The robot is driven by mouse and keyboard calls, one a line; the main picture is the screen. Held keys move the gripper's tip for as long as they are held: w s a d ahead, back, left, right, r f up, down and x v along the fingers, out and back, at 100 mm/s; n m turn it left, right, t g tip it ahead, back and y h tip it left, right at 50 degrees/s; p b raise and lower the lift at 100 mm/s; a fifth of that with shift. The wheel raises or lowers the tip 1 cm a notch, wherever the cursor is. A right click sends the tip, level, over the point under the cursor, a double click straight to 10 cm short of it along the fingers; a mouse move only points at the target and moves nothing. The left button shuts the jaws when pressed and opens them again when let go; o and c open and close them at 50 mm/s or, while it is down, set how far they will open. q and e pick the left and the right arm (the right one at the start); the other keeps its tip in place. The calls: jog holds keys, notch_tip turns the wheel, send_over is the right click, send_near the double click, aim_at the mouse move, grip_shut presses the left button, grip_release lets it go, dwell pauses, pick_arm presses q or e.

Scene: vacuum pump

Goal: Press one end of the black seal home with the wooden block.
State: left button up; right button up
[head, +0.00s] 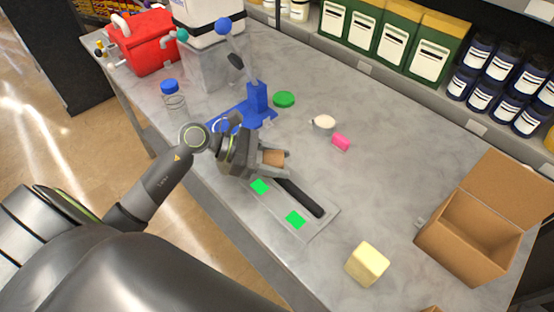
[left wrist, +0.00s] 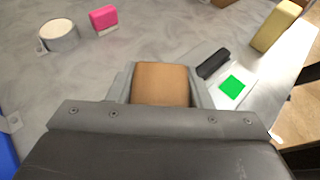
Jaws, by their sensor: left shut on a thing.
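The black seal (head: 300,198) lies along a pale flat plate (head: 318,226) that also has two green squares. In the head view the seal's upper-left end is by my left gripper (head: 272,158) and partly hidden. The seal's far part also shows in the left wrist view (left wrist: 213,63). The wooden block (head: 273,157) is brown and held between the fingers of my left gripper, which is shut on it; it also shows in the left wrist view (left wrist: 162,84). I cannot tell whether the block touches the seal. My right gripper is not in view.
A yellow block (head: 367,264) and an open cardboard box (head: 470,235) are on the right. A pink block (head: 341,142), a tape-like roll (head: 324,124), a green disc (head: 284,99) and a blue stand (head: 257,100) lie beyond my gripper. The table's middle right is clear.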

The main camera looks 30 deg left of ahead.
pick_arm(q)
jog(key=shift+r+p, duration=1.45)
jog(key=shift+r, duration=1.55)
